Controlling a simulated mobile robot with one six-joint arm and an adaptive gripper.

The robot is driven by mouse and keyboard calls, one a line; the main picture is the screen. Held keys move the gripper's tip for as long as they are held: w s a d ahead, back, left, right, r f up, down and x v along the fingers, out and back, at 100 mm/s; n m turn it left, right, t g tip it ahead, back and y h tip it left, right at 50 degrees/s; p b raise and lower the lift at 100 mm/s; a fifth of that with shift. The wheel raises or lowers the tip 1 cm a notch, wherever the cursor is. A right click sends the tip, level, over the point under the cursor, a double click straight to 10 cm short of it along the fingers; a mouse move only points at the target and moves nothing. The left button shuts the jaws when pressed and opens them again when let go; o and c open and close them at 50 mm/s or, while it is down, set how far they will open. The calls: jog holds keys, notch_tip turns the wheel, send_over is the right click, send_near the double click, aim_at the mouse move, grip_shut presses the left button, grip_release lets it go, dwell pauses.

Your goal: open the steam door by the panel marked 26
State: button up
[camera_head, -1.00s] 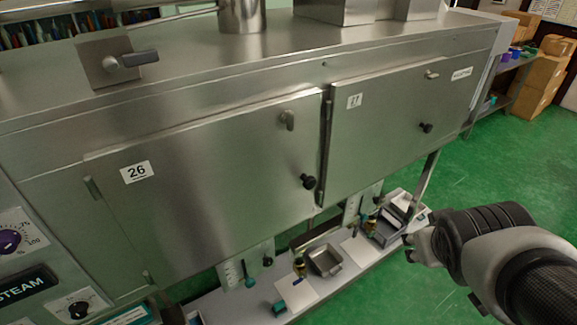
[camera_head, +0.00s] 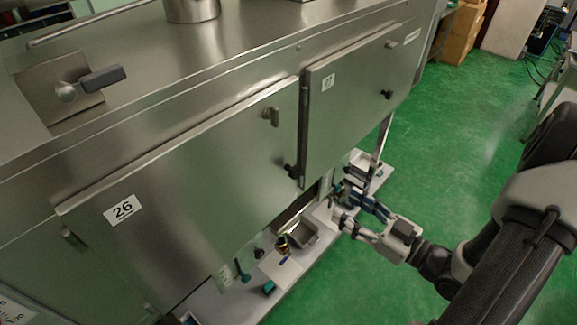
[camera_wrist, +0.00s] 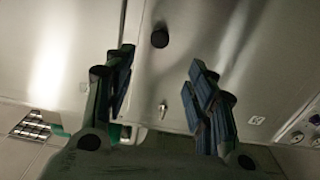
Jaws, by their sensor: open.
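The steam door (camera_head: 190,190) marked with panel 26 (camera_head: 122,209) is a flat steel door, closed flush. It carries a black knob (camera_head: 291,171) at its lower right and a small metal latch (camera_head: 271,116) near its upper right corner. My gripper (camera_head: 348,206) is open and empty, right of and below the knob, apart from the door. In the wrist view, which looks upside down, the open fingers (camera_wrist: 162,65) face the door. The black knob (camera_wrist: 159,38) and the latch (camera_wrist: 163,110) show in the gap between them, and a small white label (camera_wrist: 257,120) lies to the right.
A second closed door (camera_head: 350,100) with its own black knob (camera_head: 387,94) is to the right. A grey-handled lever (camera_head: 90,82) sits on top of the machine. A low shelf (camera_head: 215,300) with a metal tray (camera_head: 300,237) runs below the doors. Green floor is open at right.

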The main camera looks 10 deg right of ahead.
aim_at(298, 174)
jog(key=b+x, duration=0.2)
jog(key=x, duration=1.5)
jog(key=shift+w, duration=0.1)
jog(key=shift+c, duration=0.5)
grip_shut()
